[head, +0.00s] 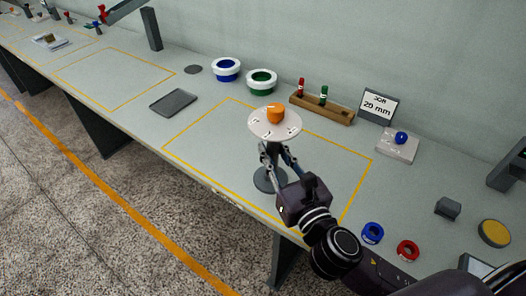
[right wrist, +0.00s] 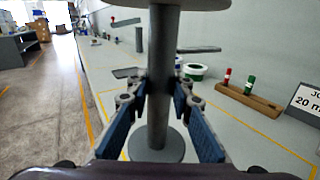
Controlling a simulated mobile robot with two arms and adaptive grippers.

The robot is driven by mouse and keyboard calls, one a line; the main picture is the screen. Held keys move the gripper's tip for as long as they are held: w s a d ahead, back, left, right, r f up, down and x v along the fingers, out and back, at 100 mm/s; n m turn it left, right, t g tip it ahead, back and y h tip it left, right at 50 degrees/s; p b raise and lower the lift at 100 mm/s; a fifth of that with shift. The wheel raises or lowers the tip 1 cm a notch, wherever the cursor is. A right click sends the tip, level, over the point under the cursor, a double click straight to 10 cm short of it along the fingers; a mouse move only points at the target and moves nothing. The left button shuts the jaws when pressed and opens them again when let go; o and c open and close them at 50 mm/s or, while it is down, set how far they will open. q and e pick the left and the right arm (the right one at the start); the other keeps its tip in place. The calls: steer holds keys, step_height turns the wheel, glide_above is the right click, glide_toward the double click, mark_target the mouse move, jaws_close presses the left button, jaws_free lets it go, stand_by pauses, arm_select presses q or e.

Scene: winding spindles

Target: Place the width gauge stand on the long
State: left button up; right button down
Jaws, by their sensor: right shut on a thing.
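The stand has a round pale top (head: 261,126) with small marks and an orange piece (head: 275,115) on it, a grey post, and a round dark base (head: 264,181). It is upright over the large yellow outlined area of the bench (head: 215,135). My right gripper (head: 280,157) is shut on the post below the top. In the right wrist view, its blue-padded fingers (right wrist: 160,97) flank the grey post (right wrist: 163,65), with the base (right wrist: 150,154) below. I cannot tell whether the base touches the bench. My left gripper is not in view.
A grey tray (head: 173,102) lies left. Small blue (head: 373,232) and red (head: 408,250) rings lie right.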

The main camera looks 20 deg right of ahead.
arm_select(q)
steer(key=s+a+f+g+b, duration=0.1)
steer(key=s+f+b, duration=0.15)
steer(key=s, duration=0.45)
arm_select(e)
steer(key=w+d+r+n+y+b, duration=0.1)
steer(key=w+r, duration=0.4)
steer(key=w, duration=0.4)
steer(key=w+d+r+y, duration=0.15)
steer(key=w+r, duration=0.25)
steer(key=w, duration=0.5)
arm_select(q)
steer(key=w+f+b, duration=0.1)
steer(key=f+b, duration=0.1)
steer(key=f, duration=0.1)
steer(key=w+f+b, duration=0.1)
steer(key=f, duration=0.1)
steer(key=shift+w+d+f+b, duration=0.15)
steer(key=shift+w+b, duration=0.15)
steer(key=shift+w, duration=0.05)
arm_select(e)
step_height(320, 180, down, 19)
steer(key=shift+d+h, duration=0.15)
steer(key=shift+h, duration=0.2)
steer(key=shift+s+f, duration=0.1)
